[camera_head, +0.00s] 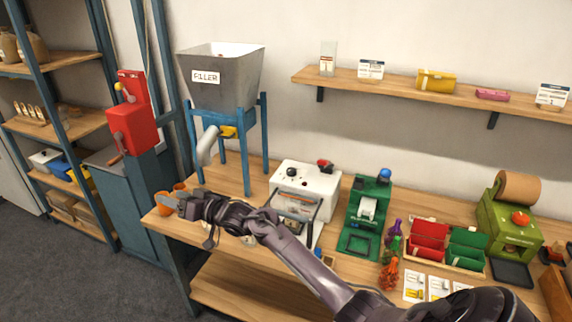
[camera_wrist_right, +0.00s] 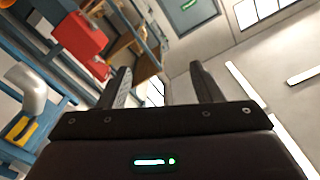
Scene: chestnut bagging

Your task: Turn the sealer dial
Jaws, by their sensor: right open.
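The sealer (camera_head: 318,182) is a white box machine on the workbench, with a black dial (camera_head: 292,172) on its front upper face and a red-and-black part (camera_head: 325,165) on top. My right arm crosses in front of the sealer's lower part and hides some of it. My right gripper (camera_head: 172,205) is left of the sealer, over the bench's left end, apart from the dial. In the right wrist view its two fingers (camera_wrist_right: 158,72) are spread with nothing between them. The sealer does not show in that view. My left gripper is not in view.
The grey filler hopper (camera_head: 222,90) stands on a blue frame behind my gripper. Orange cups (camera_head: 163,199) are beside the gripper. A green press (camera_head: 366,215), red and green bins (camera_head: 428,242) and a green roll machine (camera_head: 510,225) stand to the right.

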